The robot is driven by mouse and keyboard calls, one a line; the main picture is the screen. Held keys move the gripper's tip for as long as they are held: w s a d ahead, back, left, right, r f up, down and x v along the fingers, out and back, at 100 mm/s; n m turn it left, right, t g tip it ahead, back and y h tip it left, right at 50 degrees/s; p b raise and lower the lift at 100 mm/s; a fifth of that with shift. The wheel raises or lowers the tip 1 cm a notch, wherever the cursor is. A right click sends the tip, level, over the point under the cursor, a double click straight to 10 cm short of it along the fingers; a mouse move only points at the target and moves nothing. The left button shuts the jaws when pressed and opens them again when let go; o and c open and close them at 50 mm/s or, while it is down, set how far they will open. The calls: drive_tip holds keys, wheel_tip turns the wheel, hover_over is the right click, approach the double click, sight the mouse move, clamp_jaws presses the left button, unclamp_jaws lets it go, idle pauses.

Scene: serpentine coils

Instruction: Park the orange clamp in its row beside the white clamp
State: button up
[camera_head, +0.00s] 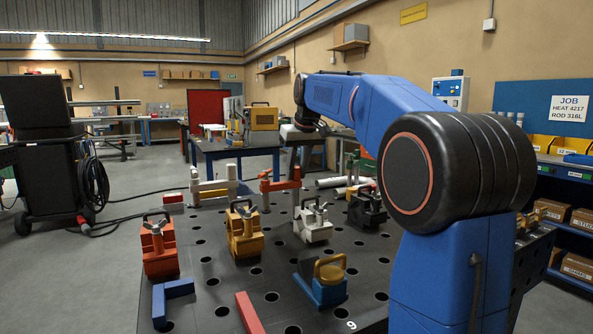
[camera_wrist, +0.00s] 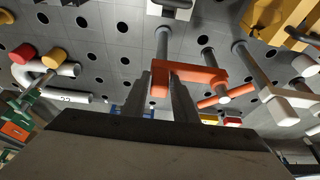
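The orange clamp (camera_head: 276,185) stands upright at the back of the perforated table, and its bar crosses in front of my fingers in the wrist view (camera_wrist: 200,74). The white clamp (camera_head: 213,185) stands to its left with a clear gap between them; it shows at the right in the wrist view (camera_wrist: 290,104). My gripper (camera_wrist: 161,80) points down at the orange clamp. Its two dark fingers lie close on both sides of the clamp's upright orange end, shut on it. The lower ends of the orange clamp's posts are hard to judge against the table holes.
Red (camera_head: 160,252), yellow-orange (camera_head: 240,240), white (camera_head: 315,230) and black (camera_head: 366,212) handled blocks stand on the perforated table (camera_head: 215,268). A blue and yellow tool (camera_head: 322,290) sits in front. White pipe pieces (camera_wrist: 65,98) lie beside the orange clamp.

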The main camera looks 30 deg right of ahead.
drive_tip(key=shift+o, duration=1)
drive_tip(key=v, duration=1.7)
drive_tip(key=shift+r, duration=0.15)
drive_tip(key=shift+s, duration=0.1)
